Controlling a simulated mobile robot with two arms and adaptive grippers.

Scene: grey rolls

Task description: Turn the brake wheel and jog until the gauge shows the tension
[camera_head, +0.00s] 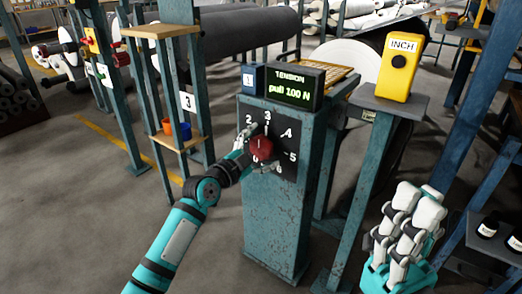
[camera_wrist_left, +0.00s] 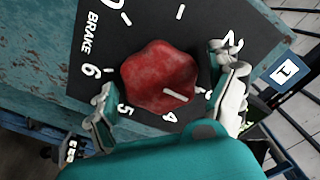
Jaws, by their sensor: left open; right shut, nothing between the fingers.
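The red brake wheel (camera_head: 261,149) sits on a black dial plate (camera_head: 291,133) on the front of a teal post. Its white mark points up, toward about 3. In the left wrist view the red wheel (camera_wrist_left: 158,76) lies between my open left gripper's fingers (camera_wrist_left: 165,95), one on each side; I cannot tell whether they touch it. The tension gauge (camera_head: 290,87) above reads "TENSION pull 100 N". The yellow INCH box (camera_head: 400,66) with a black button (camera_head: 399,62) stands on a shelf to the right. My right gripper (camera_head: 415,215) is shut and empty, below that box.
A blue box marked 1 (camera_head: 252,79) sits left of the gauge. A large grey roll (camera_head: 245,38) lies behind. Floor is clear at left.

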